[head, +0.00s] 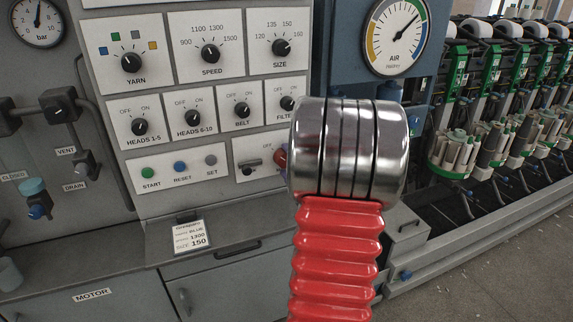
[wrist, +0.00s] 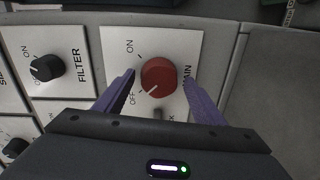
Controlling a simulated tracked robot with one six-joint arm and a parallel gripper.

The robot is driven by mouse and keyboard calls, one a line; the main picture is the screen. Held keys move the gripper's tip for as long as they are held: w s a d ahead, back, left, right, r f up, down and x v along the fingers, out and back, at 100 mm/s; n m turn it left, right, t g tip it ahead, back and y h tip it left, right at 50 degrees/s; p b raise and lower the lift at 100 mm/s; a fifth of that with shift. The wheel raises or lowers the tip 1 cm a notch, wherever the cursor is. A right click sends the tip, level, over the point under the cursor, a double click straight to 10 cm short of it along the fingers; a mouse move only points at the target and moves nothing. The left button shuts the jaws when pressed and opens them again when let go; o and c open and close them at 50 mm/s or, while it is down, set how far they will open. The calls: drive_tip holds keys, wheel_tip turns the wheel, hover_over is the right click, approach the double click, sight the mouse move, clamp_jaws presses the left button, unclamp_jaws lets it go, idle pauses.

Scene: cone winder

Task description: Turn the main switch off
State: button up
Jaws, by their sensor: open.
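The main switch is a red round knob (wrist: 159,75) on a white plate in the wrist view. ON is printed at the plate's upper left, OFF at its lower left. A pale mark on the knob's lower-left edge faces the OFF side. My gripper (wrist: 159,81) is open, with one purple finger on each side of the knob. A gap shows beside the knob; the fingers do not appear to grip it. In the head view, a sliver of the red knob (head: 280,160) shows beside my arm, which hides most of the gripper.
The FILTER knob (wrist: 47,67) is left of the main switch in the wrist view. A small lever (head: 250,163) sits on the main switch plate in the head view. START (head: 148,173), RESET and SET buttons are farther left. A printed card (head: 189,237) lies on the ledge below.

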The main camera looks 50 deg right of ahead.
drive_tip(key=f+v, duration=0.1)
drive_tip(key=v, duration=1.2)
drive_tip(key=shift+s+a+r, duration=0.25)
drive_tip(key=shift+s+r, duration=0.05)
drive_tip(key=shift+r, duration=0.1)
drive_tip(key=w+a+r+m+g+y, duration=0.1)
drive_tip(key=w+a+m+g, duration=0.3)
drive_tip(key=a, duration=0.4)
drive_tip(key=w+a+r+m+g+y, duration=0.1)
drive_tip(key=w+a+m, duration=0.3)
drive_tip(key=a, duration=0.5)
drive_tip(key=s+a+m+g+y, duration=0.1)
drive_tip(key=s+a, duration=0.4)
drive_tip(key=a, duration=0.7)
drive_tip(key=s+a+m+g+y, duration=0.1)
drive_tip(key=s+a+g+y, duration=0.2)
drive_tip(key=a, duration=1)
drive_tip(key=s+y, duration=0.2)
drive_tip(key=shift+a+f+m+y, duration=0.25)
drive_tip(key=shift+f+m+y, duration=0.1)
drive_tip(key=shift+m+y, duration=0.05)
